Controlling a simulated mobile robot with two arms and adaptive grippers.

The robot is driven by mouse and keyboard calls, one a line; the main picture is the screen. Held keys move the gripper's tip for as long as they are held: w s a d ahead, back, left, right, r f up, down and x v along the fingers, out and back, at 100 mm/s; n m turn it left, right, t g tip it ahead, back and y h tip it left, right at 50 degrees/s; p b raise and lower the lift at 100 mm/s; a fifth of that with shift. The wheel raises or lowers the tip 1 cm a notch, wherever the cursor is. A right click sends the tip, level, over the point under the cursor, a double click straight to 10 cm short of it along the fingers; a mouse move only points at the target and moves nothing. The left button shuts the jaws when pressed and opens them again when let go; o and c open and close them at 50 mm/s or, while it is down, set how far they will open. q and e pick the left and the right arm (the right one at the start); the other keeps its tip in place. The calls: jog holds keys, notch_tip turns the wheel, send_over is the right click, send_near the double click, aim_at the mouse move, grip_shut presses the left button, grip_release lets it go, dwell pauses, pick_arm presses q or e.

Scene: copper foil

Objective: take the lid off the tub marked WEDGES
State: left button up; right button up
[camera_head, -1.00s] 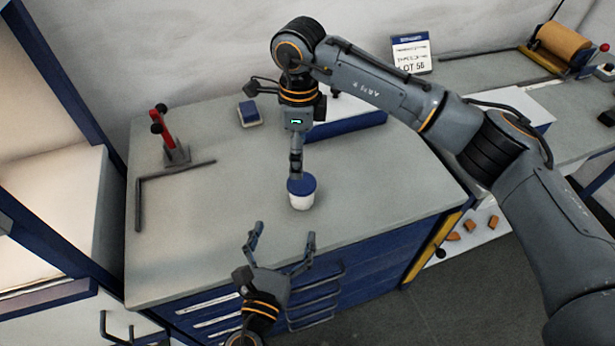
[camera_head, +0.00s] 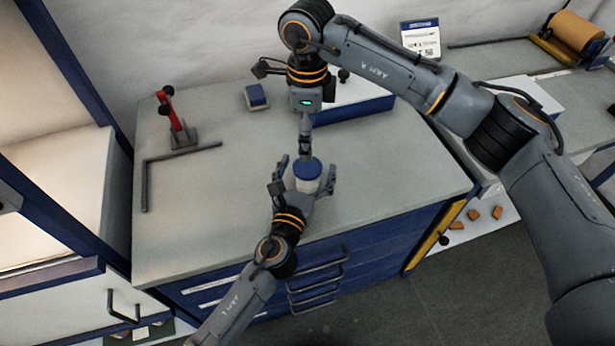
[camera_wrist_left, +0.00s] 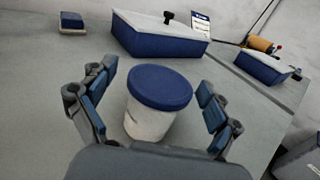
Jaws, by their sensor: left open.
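A white tub (camera_head: 306,185) with a blue lid (camera_head: 308,167) stands upright on the grey bench top, near its front edge. No marking on it is legible. In the left wrist view the lid (camera_wrist_left: 160,86) sits on the tub (camera_wrist_left: 148,122). My left gripper (camera_head: 305,173) is open, with one finger on each side of the tub; gaps show between the fingers and the tub. My right gripper (camera_head: 305,145) points down by the lid in the head view. Its fingers look narrow from this side, and I cannot tell if they touch the lid.
A blue box with a pale top (camera_wrist_left: 160,36) stands behind the tub. A small blue-and-white block (camera_head: 256,97), a red-handled clamp (camera_head: 176,122) and a dark angle bar (camera_head: 147,185) lie further left. The bench between them is clear.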

aim_at(308, 167)
pick_arm(q)
jog(key=shift+w, duration=0.15)
jog(key=c, duration=1.6)
jog(key=shift+c, duration=1.1)
pick_arm(e)
jog(key=shift+o, duration=0.8)
jog(key=n, duration=0.2)
jog(key=r+n, duration=0.1)
jog(key=n, duration=0.1)
jog(key=shift+n, duration=0.4)
notch_tip(308, 167, down, 9)
jog(key=n, duration=1.5)
jog(key=shift+s, duration=0.15)
